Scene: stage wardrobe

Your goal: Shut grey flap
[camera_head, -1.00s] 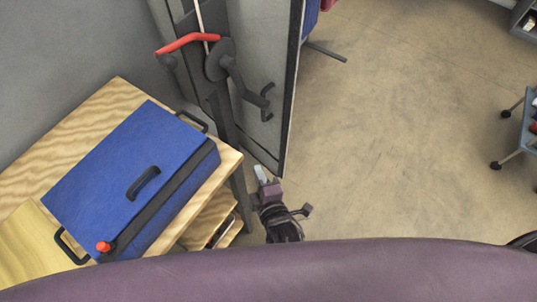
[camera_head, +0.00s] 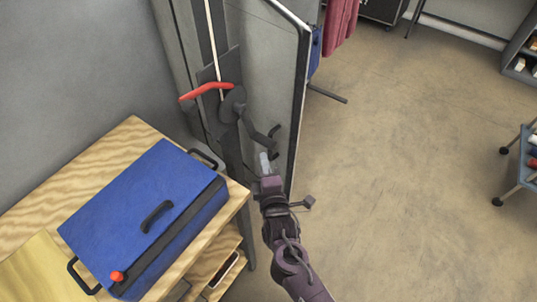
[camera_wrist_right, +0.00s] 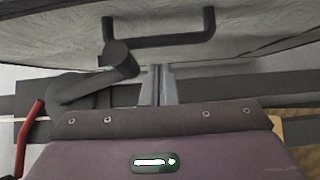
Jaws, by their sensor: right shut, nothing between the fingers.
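The grey flap (camera_head: 266,62) is a tall panel with a dark edge, standing open at an angle beside the dark upright post. It fills the top of the right wrist view (camera_wrist_right: 255,25). A dark bar handle (camera_wrist_right: 165,42) is on its face; in the head view the handle (camera_head: 275,140) is just above the fingers. My right gripper (camera_head: 265,162) is shut and empty, low by the flap's face. In the right wrist view its fingertips (camera_wrist_right: 158,70) are just below the handle; I cannot tell if they touch the flap. My left gripper is out of view.
A dark jointed lever (camera_head: 236,105) and a red lever (camera_head: 205,92) stick out left of the flap. A blue case (camera_head: 140,215) lies on a wooden table (camera_head: 105,150) at left. The floor (camera_head: 400,180) between is clear.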

